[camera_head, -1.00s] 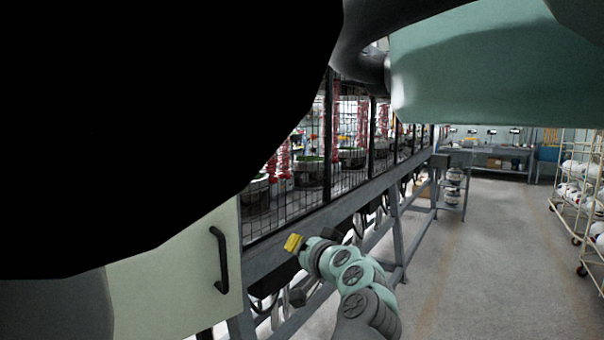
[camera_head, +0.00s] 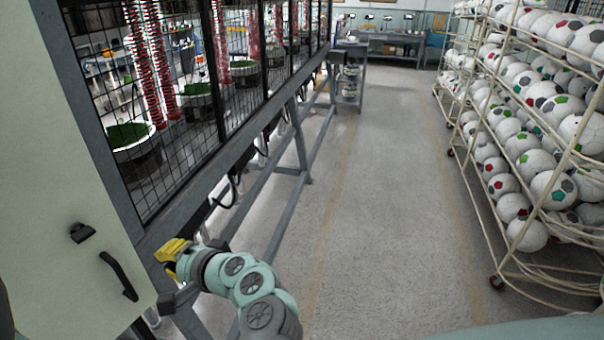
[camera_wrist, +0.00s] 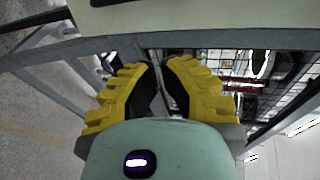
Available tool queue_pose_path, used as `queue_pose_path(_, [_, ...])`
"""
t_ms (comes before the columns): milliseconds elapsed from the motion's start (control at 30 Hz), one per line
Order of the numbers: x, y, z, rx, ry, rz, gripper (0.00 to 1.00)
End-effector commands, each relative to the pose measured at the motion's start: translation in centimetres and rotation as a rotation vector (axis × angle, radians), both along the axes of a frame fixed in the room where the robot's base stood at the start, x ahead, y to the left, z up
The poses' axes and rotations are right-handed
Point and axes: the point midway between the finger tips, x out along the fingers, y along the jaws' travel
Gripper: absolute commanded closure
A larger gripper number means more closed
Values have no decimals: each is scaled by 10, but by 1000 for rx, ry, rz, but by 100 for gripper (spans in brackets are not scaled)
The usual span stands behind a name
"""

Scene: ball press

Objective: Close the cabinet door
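The cabinet door (camera_head: 60,170) is a pale cream panel at the left of the head view, with a black bar handle (camera_head: 118,275) near its lower right edge. A small black latch piece (camera_head: 82,232) sits above the handle. Whether the door stands ajar is hard to tell. My gripper (camera_head: 168,251), with yellow fingers, is just right of the door's edge, apart from the handle. In the wrist view, the fingers (camera_wrist: 160,72) have a narrow gap between their tips and hold nothing. A pale panel (camera_wrist: 210,14) crosses the top of that view.
A grey frame with black mesh (camera_head: 185,150) runs back beside the door. A rack (camera_head: 497,255) of several soccer balls (camera_head: 550,188) stands at the right. The floor (camera_head: 385,190) between them is clear. A workbench (camera_head: 390,35) is far back.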

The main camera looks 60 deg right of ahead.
Motion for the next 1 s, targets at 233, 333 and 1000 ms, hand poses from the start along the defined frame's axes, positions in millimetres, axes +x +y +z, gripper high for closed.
queue_pose_path(233, [31,6,-7,1,-1,8,100])
queue_pose_path(333, [45,8,-12,-1,1,9,100])
queue_pose_path(1000, [123,18,-26,-5,-2,4,100])
